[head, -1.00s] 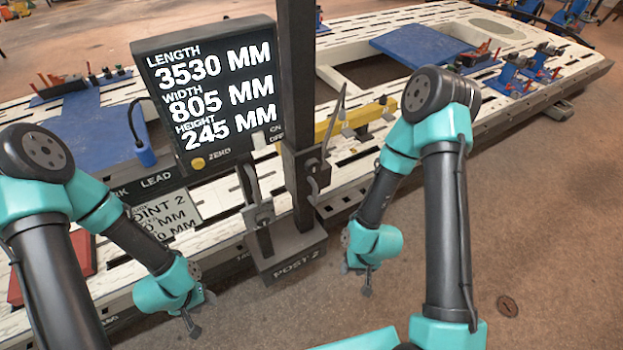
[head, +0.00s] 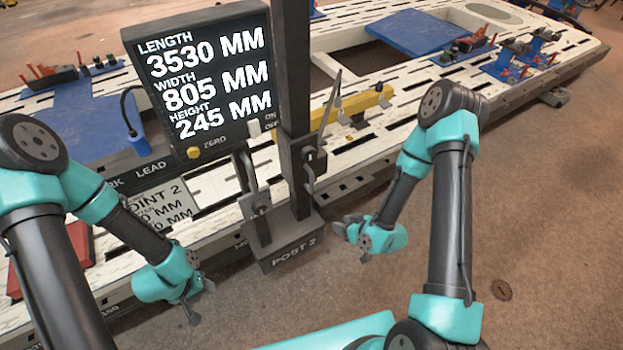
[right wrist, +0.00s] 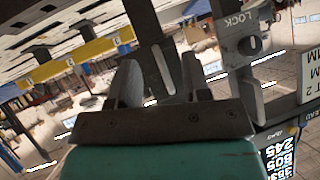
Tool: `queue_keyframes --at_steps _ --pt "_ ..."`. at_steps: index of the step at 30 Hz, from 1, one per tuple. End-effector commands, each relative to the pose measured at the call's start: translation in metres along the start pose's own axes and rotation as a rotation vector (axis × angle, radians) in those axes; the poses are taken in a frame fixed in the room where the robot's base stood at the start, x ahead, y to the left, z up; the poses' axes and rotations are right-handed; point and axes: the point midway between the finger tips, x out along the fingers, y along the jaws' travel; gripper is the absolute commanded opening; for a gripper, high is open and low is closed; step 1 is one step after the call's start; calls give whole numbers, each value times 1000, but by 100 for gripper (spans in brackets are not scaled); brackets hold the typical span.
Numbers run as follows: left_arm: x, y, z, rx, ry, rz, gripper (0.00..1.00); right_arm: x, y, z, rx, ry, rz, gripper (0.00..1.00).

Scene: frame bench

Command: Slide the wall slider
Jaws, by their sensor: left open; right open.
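No part is marked as a wall slider. A small pale switch (head: 254,128) sits beside ON and OFF marks at the lower right of the black readout panel (head: 230,148). The dark upright post (head: 289,80), on a base marked POST 2 (head: 294,254), carries a collar with a lever (head: 310,155). My right gripper (head: 346,228) is right of the post base, apart from it.
The long white slotted bench (head: 210,195) runs diagonally behind the post. A yellow bar (head: 350,112) lies right of the post, with blue pads (head: 415,34) farther back. A sign (head: 160,205) stands below the panel.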

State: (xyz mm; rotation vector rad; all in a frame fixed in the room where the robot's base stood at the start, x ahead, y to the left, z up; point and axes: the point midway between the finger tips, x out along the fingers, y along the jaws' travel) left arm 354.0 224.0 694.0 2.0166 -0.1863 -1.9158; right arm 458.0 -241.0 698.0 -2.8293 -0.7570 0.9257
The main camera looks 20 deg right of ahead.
Motion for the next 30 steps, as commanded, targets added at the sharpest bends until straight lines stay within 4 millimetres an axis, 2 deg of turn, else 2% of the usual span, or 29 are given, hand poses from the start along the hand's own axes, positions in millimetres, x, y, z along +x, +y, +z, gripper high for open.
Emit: queue_keyframes --at_steps 6,12,23,30 --pt "0 0 0 0 0 0 43 -8 8 -32 -147 347 4 44" --pt "0 0 0 0 0 0 43 -22 12 -51 -207 549 31 44" --pt "0 0 0 0 0 0 43 -24 12 -54 -215 579 36 44" --pt "0 0 0 0 0 0 43 -16 12 -58 -215 578 34 44"
